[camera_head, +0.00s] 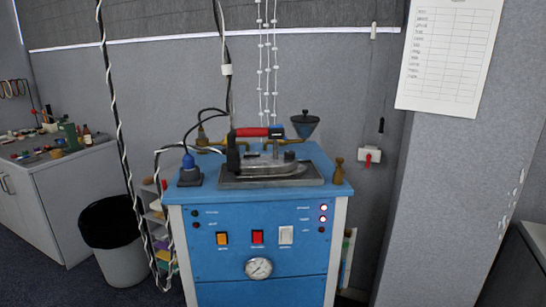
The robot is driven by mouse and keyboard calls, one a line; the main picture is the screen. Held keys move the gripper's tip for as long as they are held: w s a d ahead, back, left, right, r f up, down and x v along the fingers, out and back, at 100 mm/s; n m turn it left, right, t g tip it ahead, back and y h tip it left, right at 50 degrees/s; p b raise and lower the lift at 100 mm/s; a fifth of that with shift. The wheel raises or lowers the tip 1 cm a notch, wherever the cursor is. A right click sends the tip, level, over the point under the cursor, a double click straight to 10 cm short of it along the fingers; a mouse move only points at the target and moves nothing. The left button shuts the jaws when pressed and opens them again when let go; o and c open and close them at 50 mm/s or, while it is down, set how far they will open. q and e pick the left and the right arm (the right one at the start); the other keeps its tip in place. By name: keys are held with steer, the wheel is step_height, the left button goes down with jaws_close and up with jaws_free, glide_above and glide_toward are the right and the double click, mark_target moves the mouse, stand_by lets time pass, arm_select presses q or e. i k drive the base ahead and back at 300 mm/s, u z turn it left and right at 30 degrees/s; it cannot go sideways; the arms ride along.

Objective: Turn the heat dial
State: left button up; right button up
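A blue steam-ironing station (205,262) stands in the middle of the head view. An iron (262,165) with a red and black handle (256,132) rests on a dark plate on its top. Its front panel carries a yellow switch (222,238), a red switch (257,237), a white switch (286,235) and a round white-faced gauge (258,268) below them. Small dark round parts (195,212) sit at the panel's upper left. I cannot tell which part is the heat dial; none is clearly marked as one. Neither of my grippers is in view.
Black-and-white cables (113,110) hang left of the station. A bin (113,240) with a black liner stands on the floor at left, near a cluttered cabinet (72,182). A grey pillar (440,190) with a paper chart stands at right. The space before the panel looks clear.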

mark_target(289, 155)
steer(key=z, duration=0.95)
steer(key=i, duration=0.45)
steer(key=u, duration=0.1)
